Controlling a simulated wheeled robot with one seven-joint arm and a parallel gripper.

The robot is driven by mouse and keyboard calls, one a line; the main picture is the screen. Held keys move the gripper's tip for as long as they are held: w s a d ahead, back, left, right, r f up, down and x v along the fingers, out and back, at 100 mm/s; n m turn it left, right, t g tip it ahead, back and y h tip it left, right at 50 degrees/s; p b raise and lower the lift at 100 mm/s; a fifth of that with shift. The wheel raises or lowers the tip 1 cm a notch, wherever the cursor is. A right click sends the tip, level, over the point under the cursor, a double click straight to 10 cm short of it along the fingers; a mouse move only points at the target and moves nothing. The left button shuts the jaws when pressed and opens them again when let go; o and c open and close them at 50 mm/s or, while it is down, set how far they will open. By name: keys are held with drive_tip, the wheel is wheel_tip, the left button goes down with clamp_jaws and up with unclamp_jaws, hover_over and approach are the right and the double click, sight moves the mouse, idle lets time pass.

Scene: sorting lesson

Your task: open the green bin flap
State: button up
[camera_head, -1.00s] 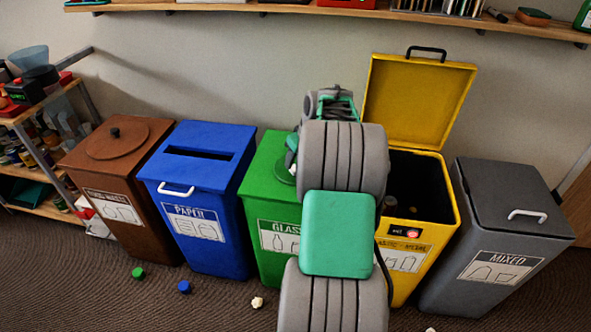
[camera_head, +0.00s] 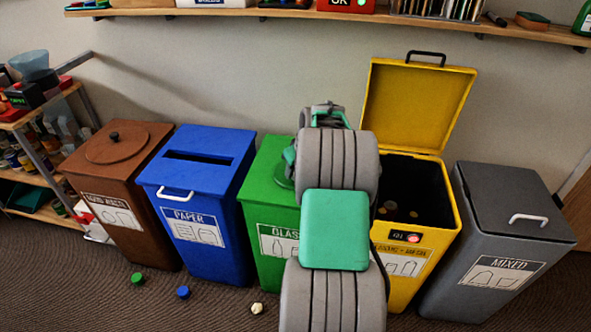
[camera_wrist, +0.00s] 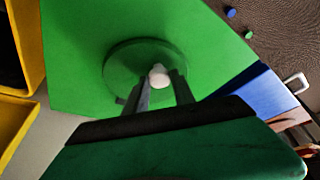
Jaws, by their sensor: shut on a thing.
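The green glass bin (camera_head: 258,190) stands between the blue and yellow bins, partly hidden behind my arm. Its flap is a round green disc (camera_wrist: 122,66) in the lid, with a small whitish knob (camera_wrist: 159,74) on it. The disc's edge (camera_head: 280,178) shows beside my arm in the head view. The disc looks about level with the lid; any small tilt is hard to tell. My gripper (camera_wrist: 160,86) is over the disc with its dark fingers shut on the knob. In the head view the fingertips are hidden.
The yellow bin (camera_head: 452,212) to the right has its lid raised. The blue paper bin (camera_head: 200,215) is close on the left, then the brown bin (camera_head: 120,180). The grey mixed bin (camera_head: 510,240) is at right. A wall shelf (camera_head: 230,13) runs above. Small caps lie on the floor.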

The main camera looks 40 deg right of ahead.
clamp_jaws()
drive_tip(key=shift+r, duration=0.1)
idle(0.8)
